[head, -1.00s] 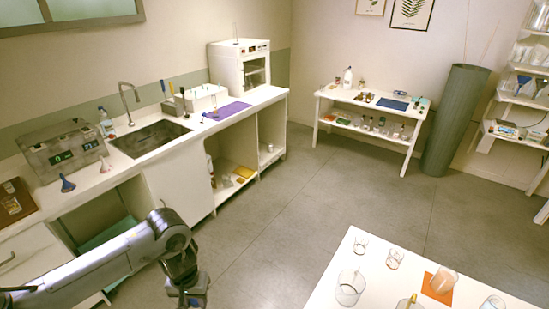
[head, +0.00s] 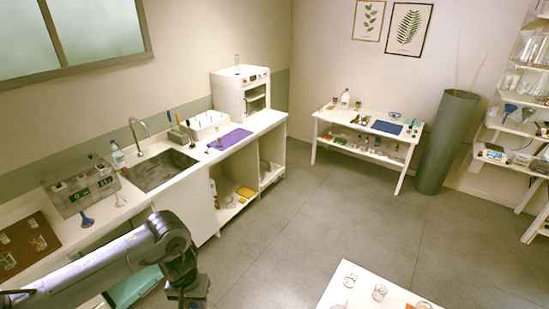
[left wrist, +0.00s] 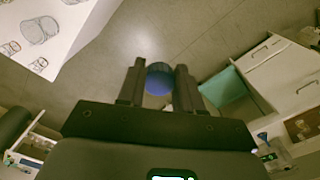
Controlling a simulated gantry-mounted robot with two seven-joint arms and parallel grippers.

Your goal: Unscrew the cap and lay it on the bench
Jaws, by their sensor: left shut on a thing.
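My left gripper (left wrist: 160,82) is shut on a small round piece with a blue face and a dark rim (left wrist: 158,84). It looks like a cap, but I cannot tell for sure. No bottle shows joined to it in the left wrist view. In the head view my left gripper (head: 186,298) hangs at the bottom edge over the floor, its fingertips cut off. The bench (head: 232,140) with the sink runs along the left wall, up and left of the gripper. My right gripper is not in view.
A purple mat (head: 230,139) lies on the bench near a white oven (head: 241,92). A tray of pens, a sink (head: 160,170) and a grey device (head: 82,186) fill much of the top. A white table (head: 345,272) with glasses stands at the lower right.

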